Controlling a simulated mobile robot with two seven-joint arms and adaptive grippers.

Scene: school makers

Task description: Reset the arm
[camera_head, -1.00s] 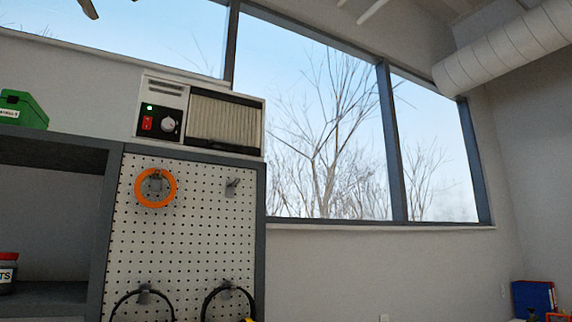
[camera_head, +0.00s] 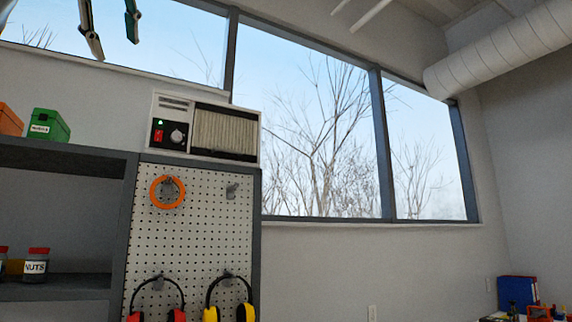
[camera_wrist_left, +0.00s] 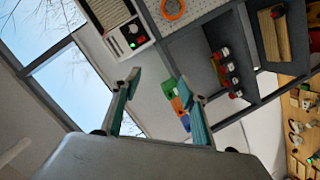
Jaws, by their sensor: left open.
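My left gripper (camera_head: 116,47) hangs at the top left of the head view, in front of the window, with its two fingers spread apart. In the left wrist view the open fingers (camera_wrist_left: 159,79) reach up from the bottom with nothing held between them. Part of my arm housing covers the bottom of that view. My right gripper does not show in either view.
An air heater (camera_head: 205,127) stands on a pegboard cabinet (camera_head: 195,225) with an orange ring (camera_head: 167,192) and earmuffs (camera_head: 229,295). Beside it is a shelf (camera_head: 60,155) with a green case (camera_head: 48,125) and jars (camera_head: 36,265). Windows (camera_head: 315,130) fill the back wall.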

